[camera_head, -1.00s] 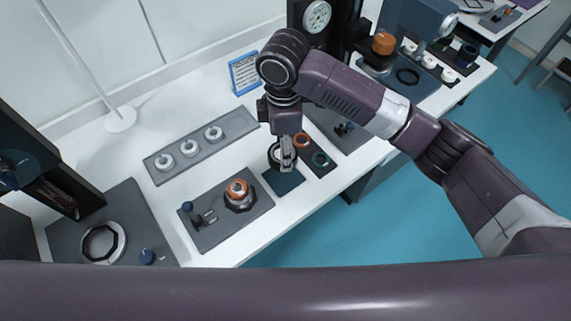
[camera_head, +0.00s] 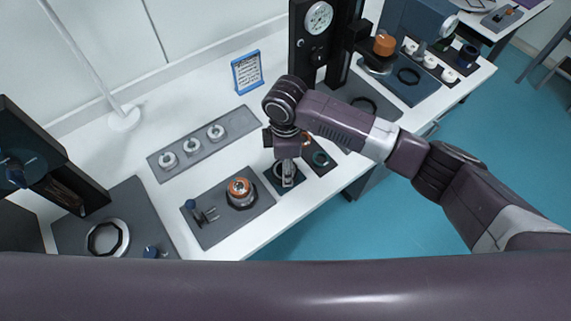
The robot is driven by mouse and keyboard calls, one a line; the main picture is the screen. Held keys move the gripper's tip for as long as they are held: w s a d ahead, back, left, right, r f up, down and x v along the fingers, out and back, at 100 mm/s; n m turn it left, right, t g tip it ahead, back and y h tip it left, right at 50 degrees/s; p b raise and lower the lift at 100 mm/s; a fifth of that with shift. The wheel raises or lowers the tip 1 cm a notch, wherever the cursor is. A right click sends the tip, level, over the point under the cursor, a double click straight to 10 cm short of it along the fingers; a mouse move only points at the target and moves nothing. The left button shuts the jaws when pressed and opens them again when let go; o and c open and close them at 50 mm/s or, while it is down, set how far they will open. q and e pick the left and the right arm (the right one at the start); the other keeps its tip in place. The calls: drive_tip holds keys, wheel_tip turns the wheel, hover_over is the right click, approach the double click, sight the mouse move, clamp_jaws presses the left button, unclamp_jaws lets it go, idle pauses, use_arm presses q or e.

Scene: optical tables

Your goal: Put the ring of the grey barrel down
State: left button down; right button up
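My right gripper (camera_head: 288,182) points down over a small dark blue-grey pad (camera_head: 271,172) near the table's front edge. Its narrow fingers look shut on the near side of a dark ring (camera_head: 276,166), which is at or just above the pad; contact cannot be told. The fingers and wrist hide part of the ring. A grey barrel with an orange top (camera_head: 240,188) stands in a dark collar on a grey plate (camera_head: 209,234) to the left. My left gripper is not in view.
A grey strip with several white-grey rings (camera_head: 193,145) lies behind. A blue-framed card (camera_head: 246,72) stands farther back. White table shows between them.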

drive_tip(key=o, duration=1.4)
drive_tip(key=shift+r, duration=0.1)
wheel_tip(320, 180, up, 12)
drive_tip(key=b, duration=0.3)
